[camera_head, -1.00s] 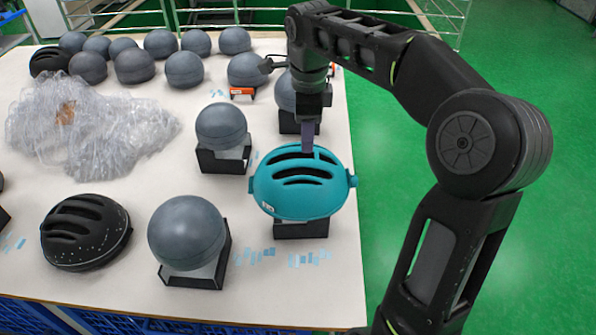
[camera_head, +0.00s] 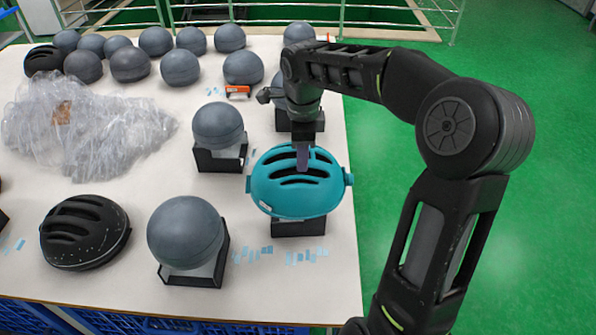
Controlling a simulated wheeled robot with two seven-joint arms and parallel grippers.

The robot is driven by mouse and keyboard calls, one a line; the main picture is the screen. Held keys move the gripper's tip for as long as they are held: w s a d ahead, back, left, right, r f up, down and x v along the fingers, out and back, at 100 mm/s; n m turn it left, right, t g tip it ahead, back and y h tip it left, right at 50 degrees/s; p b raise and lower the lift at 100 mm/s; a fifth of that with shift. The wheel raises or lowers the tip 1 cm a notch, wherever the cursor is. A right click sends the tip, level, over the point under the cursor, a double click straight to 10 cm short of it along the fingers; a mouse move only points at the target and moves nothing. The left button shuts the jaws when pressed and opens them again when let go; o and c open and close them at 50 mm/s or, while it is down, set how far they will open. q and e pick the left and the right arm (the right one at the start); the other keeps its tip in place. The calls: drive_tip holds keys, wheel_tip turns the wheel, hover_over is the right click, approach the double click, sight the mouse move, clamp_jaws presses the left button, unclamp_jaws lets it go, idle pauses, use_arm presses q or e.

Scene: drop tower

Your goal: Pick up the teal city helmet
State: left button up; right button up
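The teal city helmet (camera_head: 296,201) rests on a black stand (camera_head: 299,226) near the table's right edge, with its dark vent slots facing up and towards me. My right gripper (camera_head: 302,162) points down from above, and its fingertip area overlaps the upper vents of the helmet. I see the fingers only as one narrow purple-grey shape, so I cannot tell their opening or whether they touch the shell. My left gripper is not in view.
A grey ball on a black stand (camera_head: 186,232) stands left of the helmet, and another (camera_head: 218,126) behind it. A black helmet (camera_head: 84,232) lies at the front left. Crumpled clear plastic (camera_head: 90,128) covers the left middle. Several grey balls stand at the back.

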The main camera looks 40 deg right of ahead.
drive_tip(key=shift+f, duration=0.65)
drive_tip(key=shift+c, duration=0.2)
clamp_jaws()
idle(1.1)
